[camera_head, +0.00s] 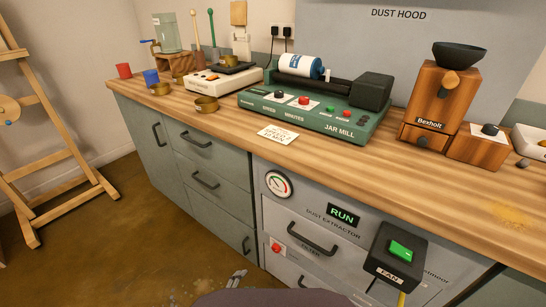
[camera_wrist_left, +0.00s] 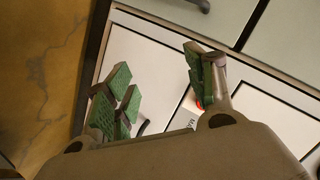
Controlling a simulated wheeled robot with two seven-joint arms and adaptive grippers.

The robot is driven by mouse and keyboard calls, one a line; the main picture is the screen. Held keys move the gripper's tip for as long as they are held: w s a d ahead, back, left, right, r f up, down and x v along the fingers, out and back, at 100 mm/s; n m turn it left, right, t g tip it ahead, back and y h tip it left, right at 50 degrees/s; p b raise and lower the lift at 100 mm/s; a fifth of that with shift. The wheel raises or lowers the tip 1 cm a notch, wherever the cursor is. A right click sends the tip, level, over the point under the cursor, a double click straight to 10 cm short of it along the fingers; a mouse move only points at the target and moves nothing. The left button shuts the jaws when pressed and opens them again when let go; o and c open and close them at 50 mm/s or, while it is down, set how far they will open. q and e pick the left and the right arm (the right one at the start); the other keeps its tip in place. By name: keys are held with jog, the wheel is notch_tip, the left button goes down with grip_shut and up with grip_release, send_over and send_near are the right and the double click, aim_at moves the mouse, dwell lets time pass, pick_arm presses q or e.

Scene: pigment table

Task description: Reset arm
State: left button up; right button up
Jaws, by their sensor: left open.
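My left gripper shows in the left wrist view (camera_wrist_left: 160,92) with its green-padded fingers spread wide apart and nothing between them. In the head view only its fingertips (camera_head: 237,279) show at the bottom edge, low in front of the cabinet and below the worktop. A dark rounded part of my own body covers the bottom middle of the head view. My right gripper is in neither view.
The wooden worktop (camera_head: 225,125) carries a green jar mill (camera_head: 325,127) with a blue-and-white jar (camera_head: 301,66), a wooden grinder (camera_head: 435,105), and several cups. The fan switch box (camera_head: 395,255) juts from the cabinet front. An easel (camera_head: 45,140) stands left; the floor between is clear.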

pick_arm(q)
jog(key=s+a+r+n+g+y, duration=0.1)
jog(key=s+r+n+g, duration=0.2)
jog(key=r+n, duration=0.45)
jog(key=s+a+r+n+g+y, duration=0.1)
jog(key=s+r+n+g, duration=0.3)
jog(key=r, duration=0.6)
jog(key=s+a+f+n+p, duration=0.1)
jog(key=s+f+n, duration=0.1)
jog(key=s, duration=0.5)
jog(key=shift+s+f, duration=0.3)
jog(key=shift+f, duration=0.55)
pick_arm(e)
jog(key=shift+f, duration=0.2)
pick_arm(q)
jog(key=shift+f+p, duration=0.25)
jog(key=shift+p, duration=0.55)
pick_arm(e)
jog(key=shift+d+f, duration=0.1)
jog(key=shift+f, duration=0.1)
